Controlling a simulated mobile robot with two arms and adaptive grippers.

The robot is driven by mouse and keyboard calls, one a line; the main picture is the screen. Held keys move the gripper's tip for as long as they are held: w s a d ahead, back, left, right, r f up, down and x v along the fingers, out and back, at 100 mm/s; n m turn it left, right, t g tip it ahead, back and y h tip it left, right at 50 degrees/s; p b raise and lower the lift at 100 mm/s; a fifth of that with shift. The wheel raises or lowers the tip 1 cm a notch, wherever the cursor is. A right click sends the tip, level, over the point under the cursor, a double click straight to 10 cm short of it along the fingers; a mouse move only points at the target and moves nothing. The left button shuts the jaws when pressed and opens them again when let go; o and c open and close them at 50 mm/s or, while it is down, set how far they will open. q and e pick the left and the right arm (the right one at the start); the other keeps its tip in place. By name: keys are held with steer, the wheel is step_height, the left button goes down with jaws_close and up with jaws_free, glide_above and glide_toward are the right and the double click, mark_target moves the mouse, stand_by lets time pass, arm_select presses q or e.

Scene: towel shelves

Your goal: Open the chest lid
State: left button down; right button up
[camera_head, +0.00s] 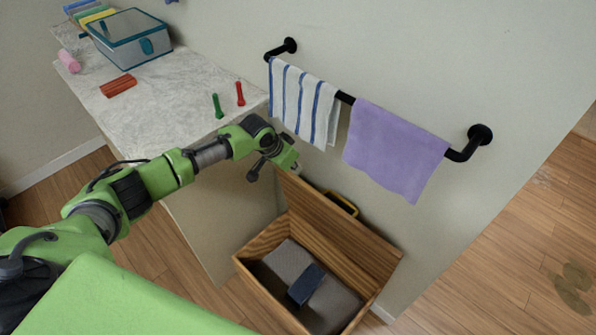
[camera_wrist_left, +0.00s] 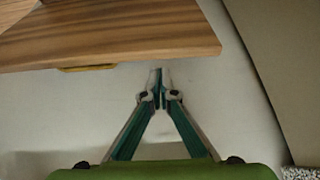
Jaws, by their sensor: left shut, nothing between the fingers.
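A wooden chest (camera_head: 249,274) stands on the floor against the wall, below the towel bar. Its lid (camera_head: 338,228) is raised and leans back toward the wall, with a yellow handle (camera_head: 343,203) at its top edge. Inside the chest lie a grey cloth (camera_head: 326,285) and a dark blue item (camera_head: 305,285). My left gripper (camera_head: 295,166) is at the lid's upper left corner. In the left wrist view its fingers (camera_wrist_left: 159,72) are shut and empty, just below the lid's wooden edge (camera_wrist_left: 120,32). Whether they touch the lid is unclear. My right gripper is not in view.
A marble-topped counter (camera_head: 165,105) at left holds a glass-sided box (camera_head: 130,45), a red block (camera_head: 118,86), and green (camera_head: 218,106) and red (camera_head: 240,94) small items. A black bar (camera_head: 457,155) holds a striped towel (camera_head: 303,103) and a purple towel (camera_head: 393,151). Floor at right is mostly clear.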

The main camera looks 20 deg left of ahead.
arm_select(q)
steer(key=shift+x, duration=1.15)
steer(key=shift+w+f, duration=0.25)
steer(key=shift+f, duration=0.1)
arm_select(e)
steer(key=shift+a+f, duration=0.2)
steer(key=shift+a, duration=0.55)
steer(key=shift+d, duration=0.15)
arm_select(q)
steer(key=shift+s+a+f+p, duration=0.15)
steer(key=shift+s+p, duration=0.2)
steer(key=shift+s, duration=0.2)
steer(key=s+a+f+t+p, duration=0.2)
steer(key=s+a+p, duration=0.1)
steer(key=s, duration=0.5)
steer(key=shift+s+a+h, duration=0.15)
steer(key=shift+a+h, duration=0.05)
steer(key=shift+h, duration=0.2)
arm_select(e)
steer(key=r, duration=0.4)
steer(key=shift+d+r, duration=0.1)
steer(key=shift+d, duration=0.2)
arm_select(q)
steer(key=shift+f, duration=0.1)
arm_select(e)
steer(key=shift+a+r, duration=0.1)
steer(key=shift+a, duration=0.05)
